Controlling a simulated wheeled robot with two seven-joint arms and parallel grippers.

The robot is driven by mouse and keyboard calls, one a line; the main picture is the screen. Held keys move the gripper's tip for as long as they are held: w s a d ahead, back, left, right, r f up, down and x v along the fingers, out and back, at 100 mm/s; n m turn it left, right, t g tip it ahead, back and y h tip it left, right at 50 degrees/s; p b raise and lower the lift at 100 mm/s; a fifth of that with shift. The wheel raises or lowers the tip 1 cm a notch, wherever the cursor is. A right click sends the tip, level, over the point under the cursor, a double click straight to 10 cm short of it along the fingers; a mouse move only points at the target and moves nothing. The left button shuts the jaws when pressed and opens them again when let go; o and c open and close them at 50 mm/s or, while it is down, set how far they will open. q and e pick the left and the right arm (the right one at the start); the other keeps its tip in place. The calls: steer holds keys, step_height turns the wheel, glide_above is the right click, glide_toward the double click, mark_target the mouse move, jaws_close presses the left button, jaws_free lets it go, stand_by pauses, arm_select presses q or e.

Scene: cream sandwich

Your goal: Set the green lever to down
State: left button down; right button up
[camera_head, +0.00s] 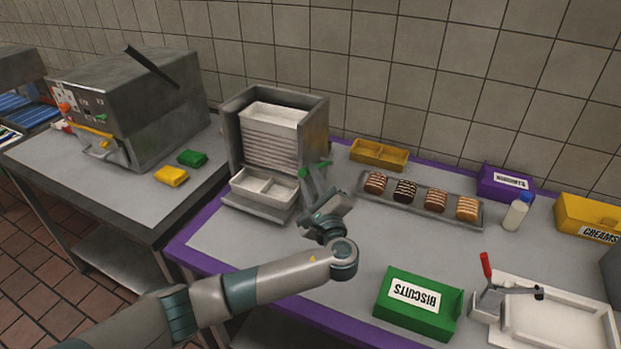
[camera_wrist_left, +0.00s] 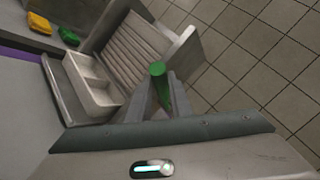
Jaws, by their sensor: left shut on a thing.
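The green lever (camera_head: 325,163) is on the right side of the metal tray dispenser (camera_head: 318,125). I cannot tell the lever's exact angle. The dispenser holds a stack of white trays, and one divided tray (camera_head: 264,187) sits at its bottom front; it shows in the left wrist view too (camera_wrist_left: 88,82). My right gripper is not in view.
A chocolate-topped row of biscuits lies on a grey tray (camera_head: 412,212) right of the dispenser. A green biscuits box (camera_head: 418,305), a red-handled device (camera_head: 487,290) and a bottle (camera_head: 515,214) stand farther right. A large metal machine (camera_head: 130,105) stands left.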

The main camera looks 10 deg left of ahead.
arm_select(q)
steer(key=c, duration=1.9)
jaws_free()
steer(key=shift+s, duration=0.1)
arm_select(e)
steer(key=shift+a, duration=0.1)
